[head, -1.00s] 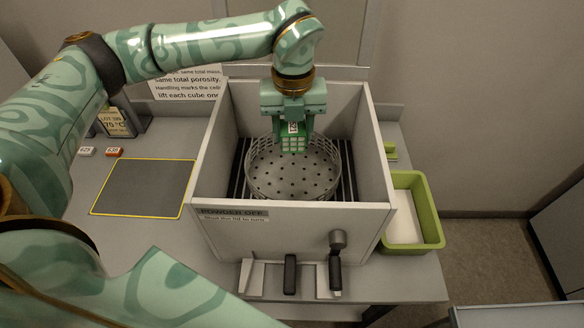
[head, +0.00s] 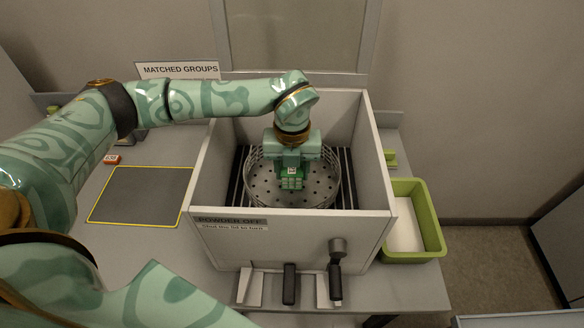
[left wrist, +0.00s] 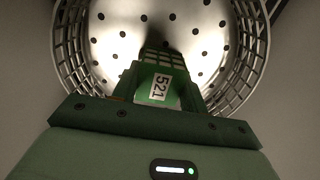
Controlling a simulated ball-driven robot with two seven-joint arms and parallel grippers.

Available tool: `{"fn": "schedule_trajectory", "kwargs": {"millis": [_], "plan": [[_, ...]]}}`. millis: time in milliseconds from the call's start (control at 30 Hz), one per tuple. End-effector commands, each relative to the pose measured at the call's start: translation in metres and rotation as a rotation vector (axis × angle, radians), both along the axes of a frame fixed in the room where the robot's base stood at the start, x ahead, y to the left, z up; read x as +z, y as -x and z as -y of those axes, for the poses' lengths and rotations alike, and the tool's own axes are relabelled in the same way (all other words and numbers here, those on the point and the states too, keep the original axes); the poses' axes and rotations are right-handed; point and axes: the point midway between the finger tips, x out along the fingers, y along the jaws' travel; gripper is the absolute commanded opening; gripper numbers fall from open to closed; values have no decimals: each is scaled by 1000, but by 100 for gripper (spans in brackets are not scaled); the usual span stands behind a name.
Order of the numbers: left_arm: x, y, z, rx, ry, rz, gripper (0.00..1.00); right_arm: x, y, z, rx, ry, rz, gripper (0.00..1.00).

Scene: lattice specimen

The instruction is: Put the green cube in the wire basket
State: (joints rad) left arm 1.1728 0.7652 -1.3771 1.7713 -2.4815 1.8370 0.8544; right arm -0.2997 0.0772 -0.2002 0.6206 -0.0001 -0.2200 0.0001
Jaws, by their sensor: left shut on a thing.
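I cannot tell whether the cube touches the floor. My right gripper is not in view.
The basket stands in an open-topped grey box (head: 290,236) with high walls around my gripper. A green tray (head: 430,215) stands to its right. A yellow-edged dark mat (head: 140,195) and a small red tag (head: 112,159) lie to its left. Black handles (head: 290,284) stand in front.

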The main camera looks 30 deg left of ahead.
Motion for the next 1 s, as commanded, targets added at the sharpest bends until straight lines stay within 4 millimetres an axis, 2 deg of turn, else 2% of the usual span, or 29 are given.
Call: {"fn": "schedule_trajectory", "kwargs": {"millis": [33,67,100,133,400,533,900,1000], "plan": [[-3,0,0,0,0,-1,17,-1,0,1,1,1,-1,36],[-2,0,0,0,0,-1,49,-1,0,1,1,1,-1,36],[-2,0,0,0,0,-1,60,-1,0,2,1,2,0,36],[-2,0,0,0,0,-1,65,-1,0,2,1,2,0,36],[-1,0,0,0,0,0,65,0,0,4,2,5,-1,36],[10,-1,0,-1,0,2,65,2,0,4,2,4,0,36],[93,-1,0,0,0,4,65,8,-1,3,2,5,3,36],[109,-1,0,0,0,2,65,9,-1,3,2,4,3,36]]}}
